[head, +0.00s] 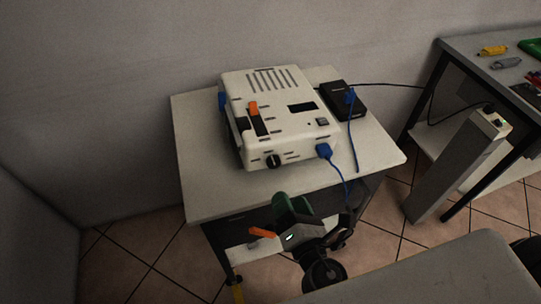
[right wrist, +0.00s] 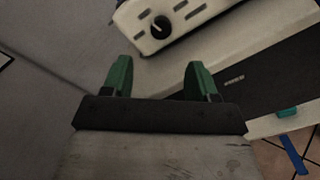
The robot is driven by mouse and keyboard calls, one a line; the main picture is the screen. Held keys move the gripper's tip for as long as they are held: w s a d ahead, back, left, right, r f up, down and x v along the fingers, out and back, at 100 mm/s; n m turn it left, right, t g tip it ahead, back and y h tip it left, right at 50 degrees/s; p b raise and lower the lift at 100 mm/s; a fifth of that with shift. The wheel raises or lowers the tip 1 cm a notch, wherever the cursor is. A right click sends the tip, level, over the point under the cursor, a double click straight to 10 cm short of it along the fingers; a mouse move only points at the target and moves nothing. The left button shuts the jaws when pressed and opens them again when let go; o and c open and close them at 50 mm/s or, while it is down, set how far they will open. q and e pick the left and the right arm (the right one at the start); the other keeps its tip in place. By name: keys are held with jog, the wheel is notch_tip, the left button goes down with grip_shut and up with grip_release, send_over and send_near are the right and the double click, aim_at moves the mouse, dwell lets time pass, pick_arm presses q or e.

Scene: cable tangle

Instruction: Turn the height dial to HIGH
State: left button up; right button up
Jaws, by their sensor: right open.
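The height dial is a round black knob (head: 273,161) on the front of a white machine (head: 290,138). It also shows at the top of the right wrist view (right wrist: 161,26), with a pale mark pointing up and left. Its labels are too small to read. My right gripper (head: 291,204) is at the table's front edge, in front of the dial and apart from it. In the right wrist view its two green fingers (right wrist: 159,72) are spread with nothing between them, below the dial in the picture. My left gripper is out of view.
The machine stands on a pale table (head: 200,190). A blue plug (head: 323,150) and its cable are right of the dial. A black box (head: 343,100) lies behind right. A grey post (head: 455,170) and a workbench (head: 470,45) stand at the right.

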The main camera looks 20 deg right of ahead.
aim_at(275, 165)
jog(key=w+p, duration=0.2)
jog(key=w, duration=0.6)
jog(key=shift+w+a, duration=0.1)
jog(key=shift+w, duration=0.8)
jog(key=c, duration=0.9)
